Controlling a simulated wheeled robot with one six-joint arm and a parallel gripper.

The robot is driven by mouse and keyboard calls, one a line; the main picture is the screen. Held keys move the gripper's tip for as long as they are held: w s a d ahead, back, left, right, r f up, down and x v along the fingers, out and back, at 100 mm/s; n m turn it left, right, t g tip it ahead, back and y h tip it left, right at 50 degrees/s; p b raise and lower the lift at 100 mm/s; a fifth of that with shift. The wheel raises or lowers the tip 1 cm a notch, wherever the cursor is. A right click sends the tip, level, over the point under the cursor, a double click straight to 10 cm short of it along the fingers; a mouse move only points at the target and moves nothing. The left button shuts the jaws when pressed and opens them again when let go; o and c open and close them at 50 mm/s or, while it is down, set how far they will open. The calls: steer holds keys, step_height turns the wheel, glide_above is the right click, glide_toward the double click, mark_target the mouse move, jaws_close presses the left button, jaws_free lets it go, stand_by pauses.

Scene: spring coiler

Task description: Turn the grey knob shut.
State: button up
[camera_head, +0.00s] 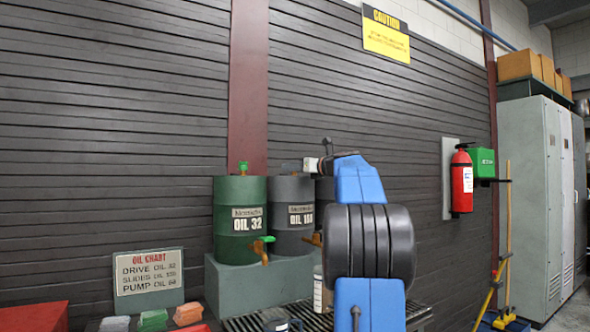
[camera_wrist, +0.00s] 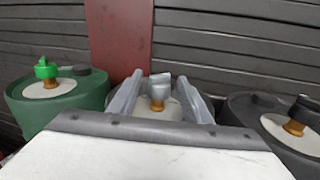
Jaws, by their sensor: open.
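The grey knob (camera_wrist: 160,84) sits on a brass-coloured stem above the pale cap on top of the grey drum. The drum (camera_head: 291,222), labelled OIL, stands right of the green drum in the head view. In the wrist view my gripper (camera_wrist: 160,78) is open, one finger on each side of the knob, with a visible gap on both sides. Whether the fingertips are level with the knob or short of it I cannot tell. In the head view my blue and black arm reaches up beside the drums, and the fingers and knob are too small to separate.
The green drum (camera_head: 240,230) with a green knob (camera_wrist: 45,68) stands to the left. A dark drum (camera_wrist: 243,103) with a black knob (camera_wrist: 300,112) is to the right. The drums stand close together on a grey-green stand (camera_head: 235,285) before a slatted wall.

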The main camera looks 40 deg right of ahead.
steer(key=c, duration=1)
steer(key=shift+d+n+y, duration=0.1)
steer(key=shift+n+y, duration=0.2)
steer(key=n+y, duration=0.3)
steer(key=y, duration=0.2)
steer(key=shift+g, duration=0.4)
steer(key=shift+w+n+g+y, duration=0.1)
steer(key=shift+n+g+y, duration=0.7)
steer(key=shift+n+y, duration=0.6)
steer(key=shift+n+g+y, duration=0.8)
steer(key=shift+n+y, duration=0.1)
steer(key=shift+y, duration=0.9)
steer(key=shift+n+g+y, duration=0.4)
steer(key=shift+n, duration=0.1)
steer(key=o, duration=1)
